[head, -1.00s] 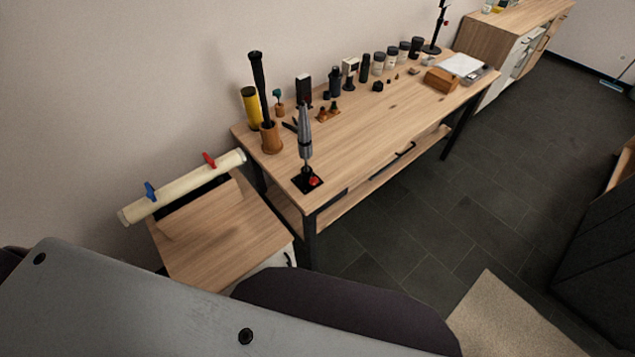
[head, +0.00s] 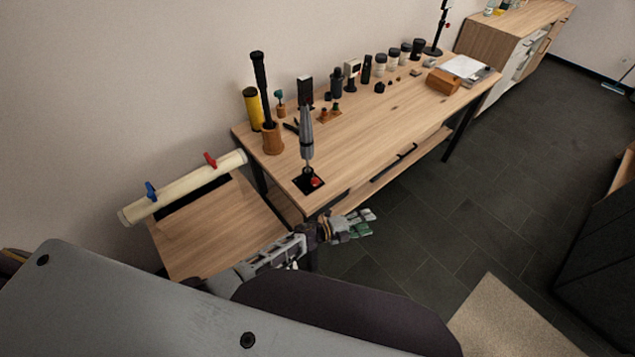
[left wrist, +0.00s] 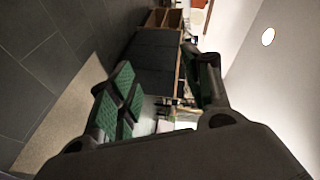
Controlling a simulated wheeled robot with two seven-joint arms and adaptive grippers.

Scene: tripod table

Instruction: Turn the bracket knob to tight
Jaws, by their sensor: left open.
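A grey upright device (head: 306,135) stands on a black square base (head: 308,181) at the near left corner of the wooden table. A small red knob (head: 315,182) shows low on its right side. In the head view my left gripper (head: 368,222) is below and right of that corner, over the floor and apart from the device. In the left wrist view its green-padded fingers (left wrist: 165,95) are spread with nothing between them. The device and knob cannot be made out in that view. My right gripper is in neither view.
The wooden table (head: 400,110) carries a brown cup (head: 272,139), a yellow cylinder (head: 252,108) and several dark bottles along the wall. A low cabinet (head: 212,225) with a cream tube (head: 185,188) stands at left. The table's middle is clear.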

